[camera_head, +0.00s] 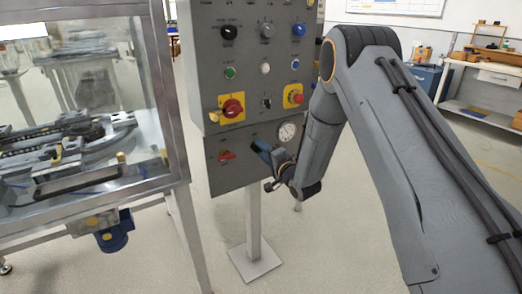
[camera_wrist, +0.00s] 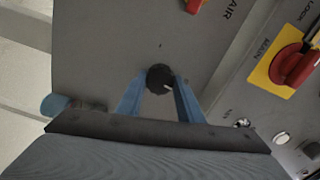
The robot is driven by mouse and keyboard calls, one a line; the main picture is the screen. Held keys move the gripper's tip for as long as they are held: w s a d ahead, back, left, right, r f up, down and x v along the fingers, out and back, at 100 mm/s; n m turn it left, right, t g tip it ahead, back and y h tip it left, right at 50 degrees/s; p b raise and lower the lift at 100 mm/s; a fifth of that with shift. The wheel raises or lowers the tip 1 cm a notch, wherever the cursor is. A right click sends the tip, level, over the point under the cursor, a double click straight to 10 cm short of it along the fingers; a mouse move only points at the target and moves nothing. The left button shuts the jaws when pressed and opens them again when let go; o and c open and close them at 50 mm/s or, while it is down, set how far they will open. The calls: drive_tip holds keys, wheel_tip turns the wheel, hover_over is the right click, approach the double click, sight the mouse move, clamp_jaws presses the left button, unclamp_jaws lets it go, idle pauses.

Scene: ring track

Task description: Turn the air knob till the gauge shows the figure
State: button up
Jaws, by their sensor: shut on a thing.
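The black air knob (camera_wrist: 160,78) sits on the lower grey panel, between the tips of my gripper's two blue fingers. A small light mark shows on the knob's face. My gripper (camera_wrist: 161,84) is shut on the knob; in the head view it (camera_head: 258,146) reaches the lower panel from the right and hides the knob. The round white gauge (camera_head: 287,132) is on the same panel, just above and right of my gripper. Its needle and figures are too small to read.
A red handle (camera_head: 226,155) is on the lower panel, left of my gripper. The upper panel (camera_head: 248,75) carries several knobs and buttons, and a red main switch on yellow (camera_head: 232,108). A glass-walled machine (camera_head: 80,110) stands close on the left. Open floor lies below.

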idle(0.5)
drive_tip(key=o, duration=1.1)
drive_tip(key=shift+c, duration=0.2)
drive_tip(key=v, duration=0.7)
drive_tip(key=shift+s+d, duration=0.25)
drive_tip(key=shift+s, duration=0.1)
